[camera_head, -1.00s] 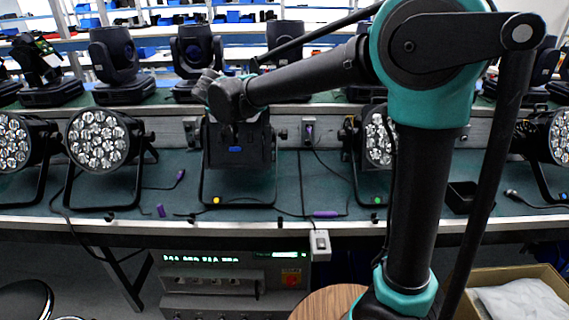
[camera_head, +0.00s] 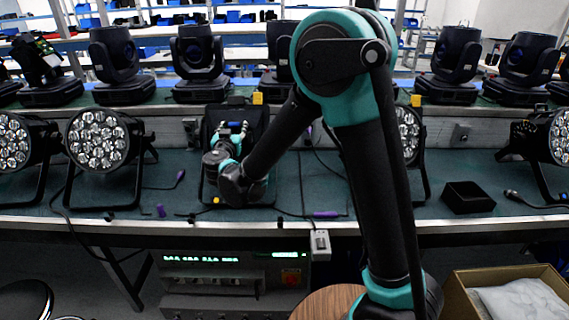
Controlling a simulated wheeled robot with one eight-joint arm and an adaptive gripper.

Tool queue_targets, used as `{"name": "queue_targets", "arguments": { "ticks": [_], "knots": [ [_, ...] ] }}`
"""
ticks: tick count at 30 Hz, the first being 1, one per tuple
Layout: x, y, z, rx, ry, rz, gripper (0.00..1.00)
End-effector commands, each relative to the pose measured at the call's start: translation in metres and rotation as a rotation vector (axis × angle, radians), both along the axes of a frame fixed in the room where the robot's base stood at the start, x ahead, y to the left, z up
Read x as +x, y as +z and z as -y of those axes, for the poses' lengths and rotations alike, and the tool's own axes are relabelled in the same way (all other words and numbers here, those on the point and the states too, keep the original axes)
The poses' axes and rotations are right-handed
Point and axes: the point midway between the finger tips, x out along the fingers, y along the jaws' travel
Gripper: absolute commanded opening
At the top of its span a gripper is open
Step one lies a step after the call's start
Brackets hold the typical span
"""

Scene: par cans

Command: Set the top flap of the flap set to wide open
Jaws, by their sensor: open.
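The flap set (camera_head: 262,125) is a black, roughly square unit on the front of the middle par can, on the green bench top. My arm's last links hang in front of it and hide much of its middle and lower part. A dark upper edge, taken to be the top flap (camera_head: 237,104), shows above my gripper. Its exact angle cannot be told. My gripper (camera_head: 233,128) is small and partly hidden by my wrist, at the upper middle of the flap set. It is open, with nothing seen held. Whether it touches a flap cannot be told.
Par cans with many lenses stand left (camera_head: 98,140) and right (camera_head: 408,135), the right one partly behind my arm. Moving-head lights (camera_head: 198,62) line the back shelf. A black open bin (camera_head: 467,197) sits on the bench at right. Cables and a purple connector (camera_head: 326,214) lie near the front edge.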

Motion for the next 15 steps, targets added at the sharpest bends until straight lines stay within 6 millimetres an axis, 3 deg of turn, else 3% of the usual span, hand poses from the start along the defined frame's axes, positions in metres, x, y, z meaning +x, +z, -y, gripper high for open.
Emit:
{"name": "queue_targets", "arguments": {
  "ticks": [15],
  "knots": [
    [-0.088, 0.0, 0.004, 0.001, 0.003, -0.001, 0.55]
  ]
}}
